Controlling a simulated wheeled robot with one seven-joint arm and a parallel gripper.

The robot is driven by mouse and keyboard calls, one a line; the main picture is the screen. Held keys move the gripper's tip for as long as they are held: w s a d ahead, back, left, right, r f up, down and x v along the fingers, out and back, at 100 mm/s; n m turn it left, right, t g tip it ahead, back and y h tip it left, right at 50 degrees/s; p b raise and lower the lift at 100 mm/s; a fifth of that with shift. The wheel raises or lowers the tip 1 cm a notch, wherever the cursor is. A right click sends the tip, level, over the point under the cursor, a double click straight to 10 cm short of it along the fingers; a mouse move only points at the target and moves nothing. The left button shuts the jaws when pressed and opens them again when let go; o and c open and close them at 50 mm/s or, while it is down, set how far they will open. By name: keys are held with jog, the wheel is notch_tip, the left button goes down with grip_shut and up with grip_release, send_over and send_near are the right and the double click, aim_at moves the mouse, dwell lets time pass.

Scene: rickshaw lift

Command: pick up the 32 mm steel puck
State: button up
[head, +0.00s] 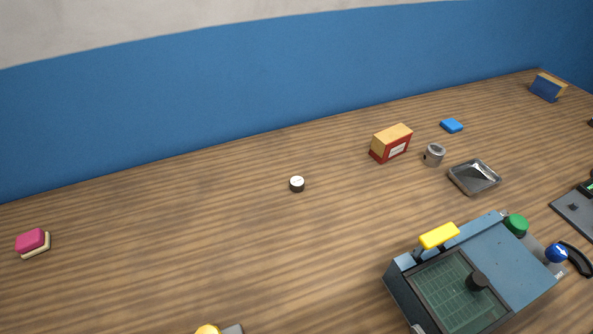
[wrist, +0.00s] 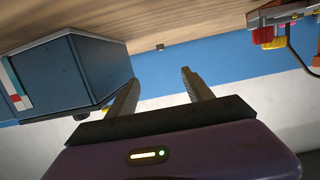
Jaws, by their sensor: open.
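The small round puck (head: 297,184), with a bright top and dark side, stands alone on the wooden table in the head view, left of the red and tan box. A tiny dark piece (wrist: 160,47) near the table edge in the wrist view may be the same puck, but it is too small to be sure. My gripper (wrist: 160,77) shows in the wrist view with its two fingers apart and nothing between them. The fingers point towards the blue wall strip, well short of that dark piece. My gripper is not seen in the head view.
A blue-grey machine (head: 510,260) with a yellow handle stands front right; a blue-grey housing (wrist: 75,70) is close by my left finger in the wrist view. A red and tan box (head: 391,143), grey cylinder (head: 433,156) and metal tray (head: 474,177) lie right. The table around the puck is clear.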

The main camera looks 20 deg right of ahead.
jog(key=w+r+t+p, duration=0.1)
jog(key=w+p, duration=0.1)
jog(key=w, duration=0.4)
jog(key=w+r+p, duration=0.2)
jog(key=w+p, duration=0.1)
jog(key=w, duration=0.4)
jog(key=g+p, duration=0.1)
jog(key=p, duration=0.4)
send_near(297, 181)
notch_tip(297, 181, up, 6)
jog(key=s, duration=0.1)
jog(key=w+f, duration=0.1)
jog(key=f+g, duration=0.1)
jog(key=w+f+g, duration=0.1)
jog(key=shift+w+f+h, duration=0.3)
jog(key=shift+f, duration=0.05)
jog(key=shift+w+f, duration=0.2)
jog(key=shift+f, duration=0.1)
jog(key=shift+m, duration=0.3)
jog(key=shift+f+p+x, duration=0.15)
jog(key=shift+p+x, duration=0.15)
jog(key=shift+x, duration=1.5)
jog(key=shift+f+p+x, duration=0.15)
jog(key=shift+p+x, duration=0.15)
jog(key=shift+x, duration=1.45)
jog(key=shift+s+a, duration=0.15)
jog(key=shift+a, duration=0.05)
grip_shut()
